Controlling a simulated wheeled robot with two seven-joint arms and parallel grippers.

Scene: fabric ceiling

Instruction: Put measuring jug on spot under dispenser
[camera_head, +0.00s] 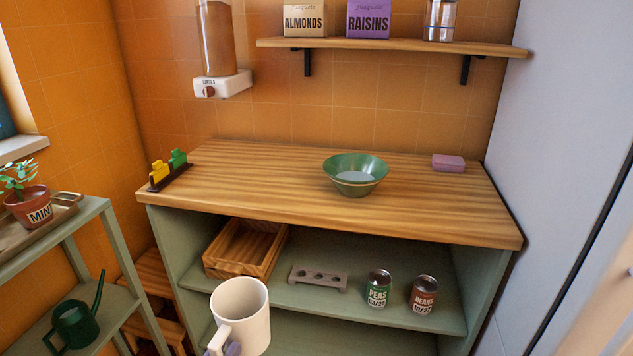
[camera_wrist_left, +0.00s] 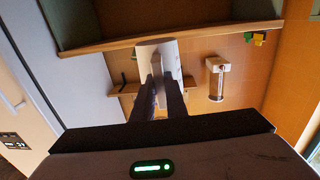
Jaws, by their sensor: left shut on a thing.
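The cream measuring jug (camera_head: 243,310) is upright at the bottom of the head view, in front of the shelf unit and below worktop height. My left gripper (camera_head: 230,349) is shut on its handle; only a bit of the gripper shows there. In the left wrist view, my left gripper's dark fingers (camera_wrist_left: 165,92) close on a pale part of the jug (camera_wrist_left: 155,52). The dispenser (camera_head: 222,83), a clear brown-filled tube with a white base, hangs on the wall above the worktop's back left. It also shows upside down in the left wrist view (camera_wrist_left: 217,78). The worktop under it is bare.
The wooden worktop (camera_head: 270,205) carries a green bowl (camera_head: 356,175), a pink block (camera_head: 448,162) and a rack with yellow and green pieces (camera_head: 169,171) at left. A wooden crate (camera_head: 247,248) and cans (camera_head: 378,287) stand on the shelf below.

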